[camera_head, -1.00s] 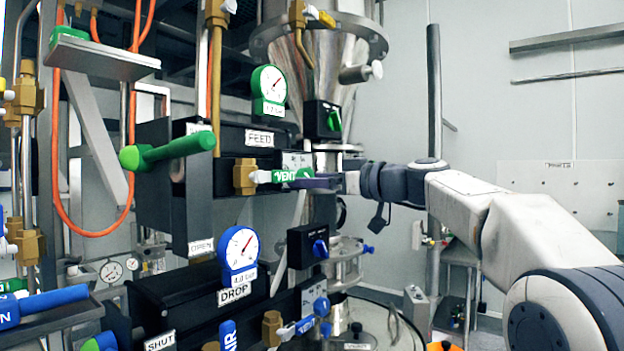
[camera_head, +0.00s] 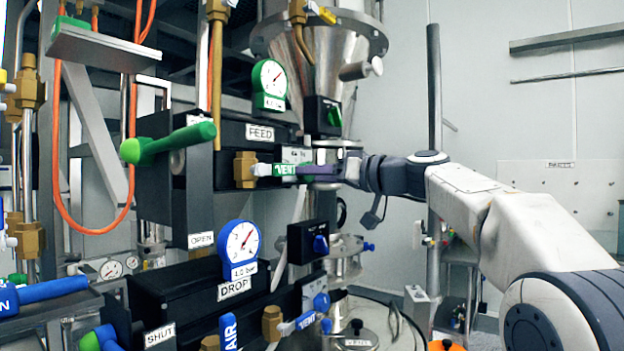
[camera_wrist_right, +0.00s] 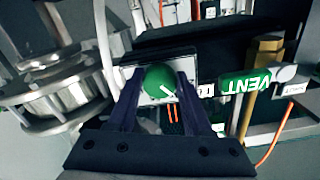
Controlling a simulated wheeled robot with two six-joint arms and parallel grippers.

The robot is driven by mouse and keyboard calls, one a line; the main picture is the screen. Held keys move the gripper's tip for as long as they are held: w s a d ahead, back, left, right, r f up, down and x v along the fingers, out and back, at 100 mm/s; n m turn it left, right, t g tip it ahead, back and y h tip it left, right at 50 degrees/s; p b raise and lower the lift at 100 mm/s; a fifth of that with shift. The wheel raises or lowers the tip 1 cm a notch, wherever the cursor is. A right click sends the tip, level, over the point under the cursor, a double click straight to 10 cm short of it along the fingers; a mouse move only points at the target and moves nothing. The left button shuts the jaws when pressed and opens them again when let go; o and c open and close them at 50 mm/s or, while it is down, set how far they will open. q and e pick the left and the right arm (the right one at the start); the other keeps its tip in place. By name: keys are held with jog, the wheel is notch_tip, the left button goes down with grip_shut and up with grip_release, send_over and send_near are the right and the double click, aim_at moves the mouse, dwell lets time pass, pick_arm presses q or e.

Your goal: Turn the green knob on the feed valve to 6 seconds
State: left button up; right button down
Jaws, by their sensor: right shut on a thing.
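The green knob (camera_wrist_right: 158,80) shows in the right wrist view as a round cap with a white pointer line, on a pale scale plate (camera_wrist_right: 135,88). The fingers of my right gripper (camera_wrist_right: 160,92) are shut on it from both sides. The scale marks are too small to read. In the head view my right gripper (camera_head: 322,168) is at the right end of the FEED valve (camera_head: 258,133), hiding the knob there. The plate (camera_head: 296,154) shows just left of it. My left gripper is not in view.
The green VENT lever (camera_head: 285,170) lies close beside my right fingers. Another green knob (camera_head: 334,114) sits on a black box above. A green-rimmed gauge (camera_head: 270,84) is up left. The blue DROP valve (camera_head: 235,288) is below. Open space lies right of the hopper.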

jog(key=m, duration=1.1)
jog(key=shift+s+r+p, duration=0.1)
jog(key=shift+r+p, duration=0.05)
jog(key=shift+p, duration=0.15)
jog(key=shift+m, duration=0.3)
jog(key=shift+c, duration=1.6)
grip_release()
